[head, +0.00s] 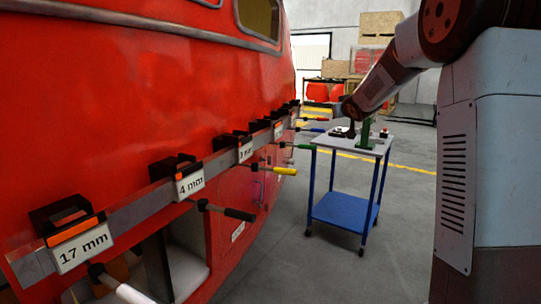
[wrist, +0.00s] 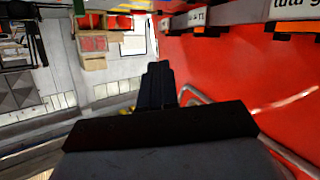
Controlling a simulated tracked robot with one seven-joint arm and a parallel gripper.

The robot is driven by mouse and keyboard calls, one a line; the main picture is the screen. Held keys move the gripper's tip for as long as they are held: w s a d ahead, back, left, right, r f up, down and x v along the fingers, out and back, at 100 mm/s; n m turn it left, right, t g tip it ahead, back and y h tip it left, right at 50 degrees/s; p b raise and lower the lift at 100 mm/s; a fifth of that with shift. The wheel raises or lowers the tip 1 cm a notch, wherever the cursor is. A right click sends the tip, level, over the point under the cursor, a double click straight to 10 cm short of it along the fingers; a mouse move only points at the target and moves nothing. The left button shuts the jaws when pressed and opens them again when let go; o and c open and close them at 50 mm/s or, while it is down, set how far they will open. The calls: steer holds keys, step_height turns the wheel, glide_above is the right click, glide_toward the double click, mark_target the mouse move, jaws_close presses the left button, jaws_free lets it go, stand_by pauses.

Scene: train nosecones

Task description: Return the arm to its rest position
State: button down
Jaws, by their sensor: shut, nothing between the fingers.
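My arm (head: 385,75) comes in from the upper right of the head view. It is bent, with its forearm sloping down to the left towards the far end of the tool rail on the red train nosecone (head: 140,90). My gripper shows in the wrist view (wrist: 158,75) with its dark fingers together and nothing between them. The red nosecone fills the right of that view (wrist: 240,75), apart from the fingers. In the head view the gripper is small and hard to make out near the far end of the rail.
The metal rail (head: 130,212) carries black holders with labels such as 17 mm (head: 80,247) and 4 mm (head: 190,184). Tool handles stick out, including a yellow one (head: 285,171). A blue-legged trolley (head: 345,210) stands below my arm. Grey floor is open around it.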

steer(key=s+d+r+m+g+h, duration=0.2)
steer(key=s+r, duration=0.1)
steer(key=s, duration=0.9)
steer(key=s+a+f+g, duration=0.1)
steer(key=s+f+g, duration=0.1)
steer(key=s, duration=1.1)
steer(key=s+a+f+g, duration=0.1)
steer(key=s+f, duration=0.3)
steer(key=s, duration=1)
steer(key=s+a+f+m+g+y, duration=0.1)
steer(key=s+f+g, duration=0.2)
steer(key=s, duration=1.1)
steer(key=shift+s+a+f+g, duration=0.15)
steer(key=shift+a+f+g, duration=0.15)
steer(key=shift+g, duration=0.2)
steer(key=shift+d, duration=0.1)
